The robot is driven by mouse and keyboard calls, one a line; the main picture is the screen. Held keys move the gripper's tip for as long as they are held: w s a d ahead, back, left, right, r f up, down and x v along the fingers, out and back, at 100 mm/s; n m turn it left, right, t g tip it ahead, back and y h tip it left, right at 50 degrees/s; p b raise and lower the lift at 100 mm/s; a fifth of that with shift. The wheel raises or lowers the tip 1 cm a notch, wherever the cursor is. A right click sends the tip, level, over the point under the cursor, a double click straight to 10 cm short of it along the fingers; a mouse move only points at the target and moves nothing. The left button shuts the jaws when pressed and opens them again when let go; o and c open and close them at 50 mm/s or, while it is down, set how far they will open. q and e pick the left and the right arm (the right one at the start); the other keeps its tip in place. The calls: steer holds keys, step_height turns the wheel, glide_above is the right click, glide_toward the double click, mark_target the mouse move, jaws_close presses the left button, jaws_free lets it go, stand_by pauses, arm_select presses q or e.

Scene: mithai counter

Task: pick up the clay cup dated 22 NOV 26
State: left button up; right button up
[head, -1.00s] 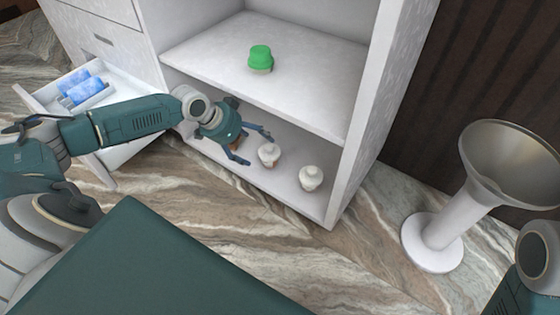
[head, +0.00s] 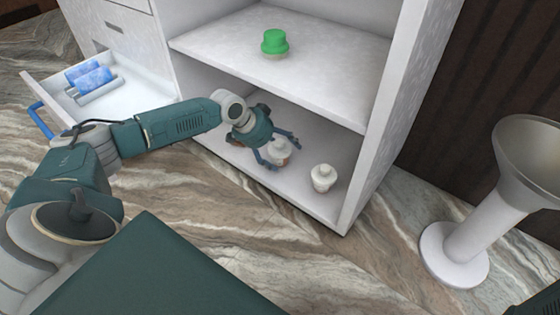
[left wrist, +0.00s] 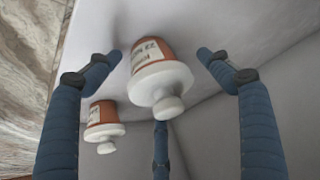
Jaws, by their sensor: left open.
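My left gripper (head: 284,154) is open inside the lower bay of the white cabinet. Its fingers are on either side of a clay cup with a white knobbed lid (head: 279,151). In the left wrist view this orange-brown cup (left wrist: 150,52) appears upside down between the open fingers (left wrist: 160,60), with a pale label too small and angled to read fully. A second lidded cup (head: 322,178) stands to the right on the same shelf. The left wrist view shows another such cup (left wrist: 103,124) at the left, outside the fingers.
A green-topped container (head: 274,42) stands on the upper shelf (head: 330,80). The cabinet's right side wall (head: 395,105) bounds the bay. An open drawer (head: 135,88) with blue packets (head: 90,75) is at the left. A white pedestal with a funnel-shaped top (head: 475,225) stands right.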

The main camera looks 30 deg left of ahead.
arm_select(q)
steer(key=shift+w, duration=0.1)
steer(key=c, duration=1.3)
